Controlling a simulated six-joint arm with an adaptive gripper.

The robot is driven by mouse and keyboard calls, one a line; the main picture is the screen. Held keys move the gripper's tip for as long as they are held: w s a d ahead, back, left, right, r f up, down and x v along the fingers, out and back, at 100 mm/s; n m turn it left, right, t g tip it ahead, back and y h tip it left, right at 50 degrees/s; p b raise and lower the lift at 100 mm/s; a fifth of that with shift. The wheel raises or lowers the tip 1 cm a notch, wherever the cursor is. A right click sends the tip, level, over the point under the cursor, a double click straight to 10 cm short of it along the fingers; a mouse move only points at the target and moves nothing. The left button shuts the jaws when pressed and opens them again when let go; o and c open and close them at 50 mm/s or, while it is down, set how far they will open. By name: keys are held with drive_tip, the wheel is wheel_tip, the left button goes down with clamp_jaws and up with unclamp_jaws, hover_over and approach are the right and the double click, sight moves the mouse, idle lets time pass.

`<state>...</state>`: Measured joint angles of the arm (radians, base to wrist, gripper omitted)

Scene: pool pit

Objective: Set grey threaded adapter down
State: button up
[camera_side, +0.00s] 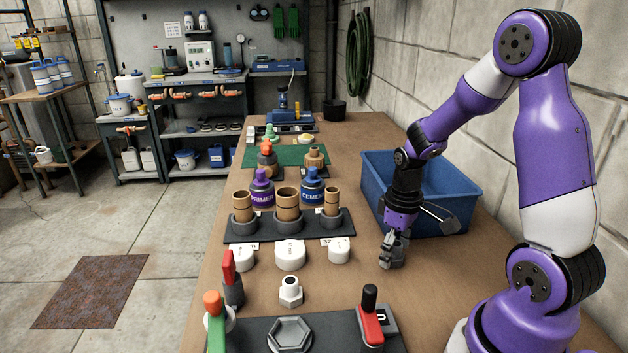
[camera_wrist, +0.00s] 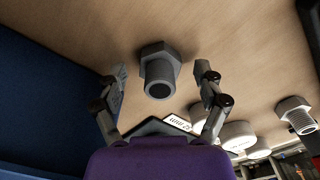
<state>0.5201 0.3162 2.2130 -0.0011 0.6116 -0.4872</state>
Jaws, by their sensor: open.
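The grey threaded adapter (camera_wrist: 158,72) stands on the wooden bench, its hex flange down and its round open end facing my wrist camera. My gripper (camera_wrist: 163,71) is open, with one finger on each side of the adapter and a visible gap to both. In the side view my gripper (camera_side: 392,247) points down low over the bench, just in front of the blue bin. The adapter there is a small grey shape at the fingertips, partly hidden by them.
The blue bin (camera_side: 376,182) stands close behind my gripper. A dark fixture with a red-handled clamp (camera_side: 371,318) is at the front.

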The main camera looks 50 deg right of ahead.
sight(395, 244)
wheel_tip(395, 244, up, 12)
drive_tip(key=s+a+r+t, duration=0.1)
drive_tip(key=a+r+t, duration=0.1)
drive_tip(key=a, duration=0.4)
drive_tip(key=s+a+r+t, duration=0.1)
drive_tip(key=a+r+t, duration=0.1)
drive_tip(key=a, duration=0.5)
drive_tip(key=shift+r+t, duration=0.35)
drive_tip(key=shift+t, duration=0.45)
